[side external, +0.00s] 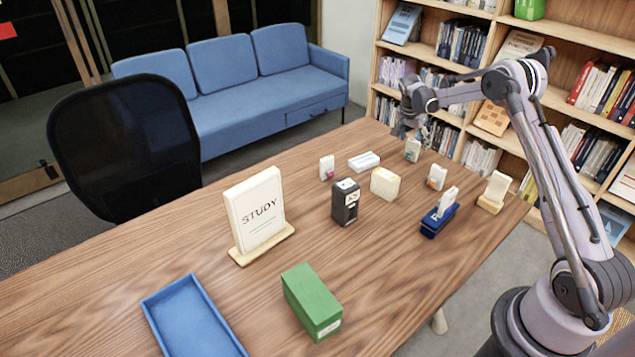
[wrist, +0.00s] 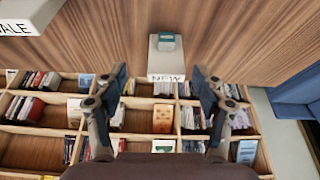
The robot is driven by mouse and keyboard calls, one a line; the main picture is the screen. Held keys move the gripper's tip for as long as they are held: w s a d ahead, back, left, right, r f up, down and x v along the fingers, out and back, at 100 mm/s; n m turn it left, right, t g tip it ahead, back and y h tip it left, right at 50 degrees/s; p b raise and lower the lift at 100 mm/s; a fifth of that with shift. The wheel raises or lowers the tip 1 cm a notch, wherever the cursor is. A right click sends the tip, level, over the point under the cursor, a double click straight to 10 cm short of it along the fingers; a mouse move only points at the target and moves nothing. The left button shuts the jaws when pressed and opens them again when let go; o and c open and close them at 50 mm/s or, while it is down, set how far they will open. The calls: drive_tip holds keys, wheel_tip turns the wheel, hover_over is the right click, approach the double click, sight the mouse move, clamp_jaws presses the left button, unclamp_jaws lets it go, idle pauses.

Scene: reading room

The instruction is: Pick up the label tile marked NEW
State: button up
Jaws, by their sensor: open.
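The label tile marked NEW (wrist: 166,58) is a pale block with a teal patch. It shows in the wrist view, ahead of and roughly midway between my two fingers, with its lettering facing me. In the side view, a small white tile with a bluish-green mark (side external: 412,150) stands at the far edge of the table and appears to be the same one. My gripper (wrist: 161,80) is open and empty, with its fingers spread wider than the tile. In the side view, my gripper (side external: 408,128) is just above and beside that tile; contact is not visible.
Another tile, its visible letters reading "ALE" (wrist: 28,14), shows at the wrist view's upper left. Several small tiles, a black device (side external: 345,201) and a blue holder (side external: 438,220) stand nearby. A STUDY sign (side external: 258,212), green box (side external: 312,300) and blue tray (side external: 190,318) are nearer.

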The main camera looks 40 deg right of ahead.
sight(412, 145)
drive_tip(key=shift+w+x, duration=0.2)
drive_tip(key=shift+x, duration=1.2)
drive_tip(key=shift+w+x, duration=0.15)
drive_tip(key=shift+x, duration=1.2)
drive_tip(key=c, duration=1.2)
